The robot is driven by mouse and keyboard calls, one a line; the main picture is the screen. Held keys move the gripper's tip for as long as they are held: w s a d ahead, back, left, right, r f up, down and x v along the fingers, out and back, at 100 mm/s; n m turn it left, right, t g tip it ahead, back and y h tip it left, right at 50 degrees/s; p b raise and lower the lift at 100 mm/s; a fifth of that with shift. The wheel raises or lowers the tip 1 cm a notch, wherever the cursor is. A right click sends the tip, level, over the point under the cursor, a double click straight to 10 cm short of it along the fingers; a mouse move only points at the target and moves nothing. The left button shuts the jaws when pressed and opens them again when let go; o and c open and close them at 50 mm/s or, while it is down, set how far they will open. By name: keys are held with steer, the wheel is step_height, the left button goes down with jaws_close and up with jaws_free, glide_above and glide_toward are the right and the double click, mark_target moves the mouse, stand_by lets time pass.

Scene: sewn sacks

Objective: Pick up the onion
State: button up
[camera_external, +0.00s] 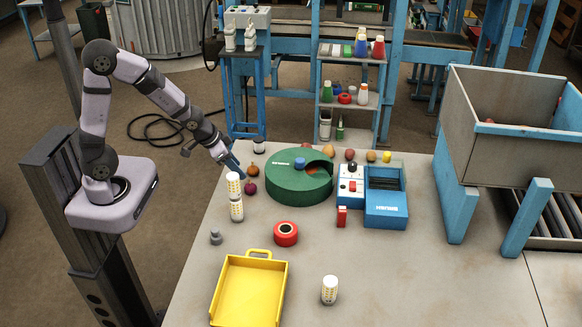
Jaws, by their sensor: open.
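My gripper (232,163) is open and empty, low over the back left of the table, pointing down and to the right. A small dark purple round thing (250,188), which looks like a red onion, lies on the table just right of and below my gripper in the picture. An orange-brown round thing (253,170) lies just behind it, close to the fingertips. A golden-brown bulb-like thing (328,151) sits behind the green drum. At this size I cannot tell for sure which one is the onion.
A green round drum (298,186) stands right of my gripper. Stacked white cylinders (235,198) stand close in front of it. A blue-and-white device (385,205), a red roll (286,234) and a yellow tray (250,290) are also on the table.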

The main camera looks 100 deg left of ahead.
mark_target(250, 188)
steer(key=w+a+m+t+y+b, duration=0.1)
steer(key=a+m+t, duration=0.15)
steer(key=a, duration=0.35)
steer(key=w+a+m+t+b, duration=0.1)
steer(key=a+t, duration=0.2)
steer(key=a, duration=0.4)
steer(key=s+d+f+m+t+h, duration=0.1)
steer(key=s+d+f+m+t+h+b, duration=0.1)
steer(key=t, duration=0.1)
steer(key=s+d+f+m+t+h, duration=0.1)
steer(key=shift+s+d+f+t+h+b, duration=0.2)
steer(key=shift+d+t+h+b, duration=0.1)
steer(key=shift+d+t+h, duration=0.1)
steer(key=d+f+h, duration=0.1)
steer(key=d, duration=0.1)
steer(key=s+d+f+m+t+h, duration=0.1)
steer(key=d, duration=0.2)
steer(key=d+f+h, duration=0.2)
steer(key=d, duration=0.1)
steer(key=shift+s+d+m, duration=0.1)
steer(key=shift+s+m, duration=0.1)
steer(key=shift+m, duration=0.15)
steer(key=shift+p+x, duration=0.7)
steer(key=shift+x, duration=0.85)
steer(key=shift+p+x, duration=0.9)
steer(key=shift+x, duration=1.25)
steer(key=shift+c, duration=0.4)
steer(key=c, duration=0.7)
